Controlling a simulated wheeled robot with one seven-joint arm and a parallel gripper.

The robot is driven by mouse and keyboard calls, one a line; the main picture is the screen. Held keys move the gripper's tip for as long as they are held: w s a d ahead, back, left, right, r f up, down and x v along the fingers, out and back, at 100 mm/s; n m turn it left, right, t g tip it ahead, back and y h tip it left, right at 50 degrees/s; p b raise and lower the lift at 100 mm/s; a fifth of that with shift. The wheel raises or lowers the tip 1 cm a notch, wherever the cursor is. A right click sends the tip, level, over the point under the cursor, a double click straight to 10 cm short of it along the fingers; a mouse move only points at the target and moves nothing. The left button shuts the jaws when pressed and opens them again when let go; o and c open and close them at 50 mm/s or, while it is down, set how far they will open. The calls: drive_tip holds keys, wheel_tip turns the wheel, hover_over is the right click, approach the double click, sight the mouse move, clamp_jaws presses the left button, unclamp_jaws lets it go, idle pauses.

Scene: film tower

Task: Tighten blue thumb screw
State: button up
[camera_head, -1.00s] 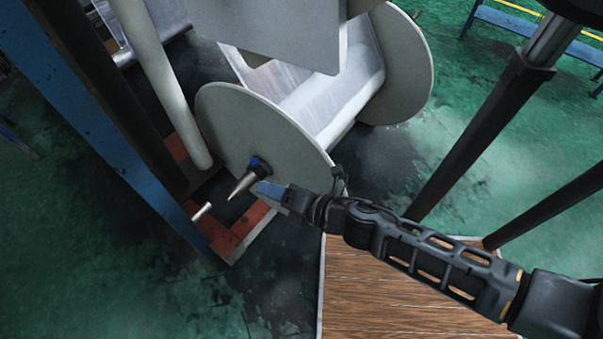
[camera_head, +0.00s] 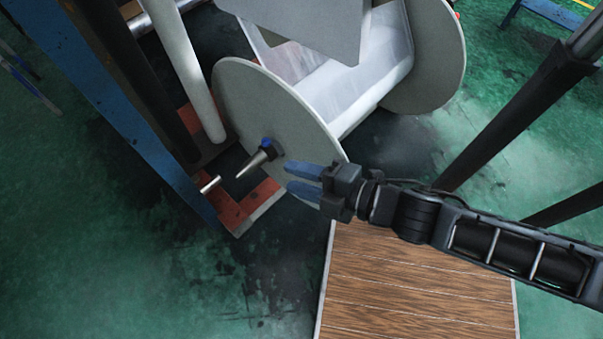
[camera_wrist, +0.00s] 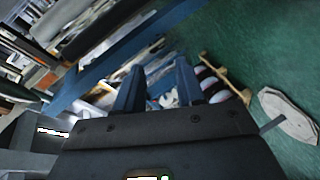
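The blue thumb screw (camera_head: 266,143) is a small blue piece on the dark collar at the base of the tapered metal shaft end (camera_head: 252,163). The shaft sticks out from the centre of the near grey reel disc (camera_head: 262,108). My gripper (camera_head: 288,178) is to the right of the shaft tip and apart from it. Its two blue fingers are spread with a gap and nothing between them. In the wrist view the fingers (camera_wrist: 158,88) are also apart. I cannot make out the thumb screw in the wrist view.
Clear film (camera_head: 350,85) runs between the two reel discs. A blue frame beam (camera_head: 120,105) and a pale roller (camera_head: 185,65) stand at left. A wooden platform (camera_head: 415,285) lies below my arm. Dark posts (camera_head: 515,115) stand at right. Green floor is open at lower left.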

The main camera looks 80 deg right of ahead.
wheel_tip(320, 180, down, 9)
drive_tip(key=w+d+n+g+h, duration=0.1)
drive_tip(key=w+d+n+g, duration=0.1)
drive_tip(key=n+g, duration=0.1)
drive_tip(key=n+g+h+p, duration=0.2)
drive_tip(key=n+g+h, duration=0.4)
drive_tip(key=n+h, duration=0.25)
approach(266, 143)
drive_tip(key=d, duration=0.1)
drive_tip(key=shift+n+y, duration=0.25)
drive_tip(key=shift+y, duration=0.2)
drive_tip(key=shift+x, duration=3.55)
drive_tip(key=shift+w+r, duration=0.1)
drive_tip(key=shift+r, duration=0.05)
drive_tip(key=shift+c, duration=0.4)
clamp_jaws()
drive_tip(key=shift+b, duration=0.3)
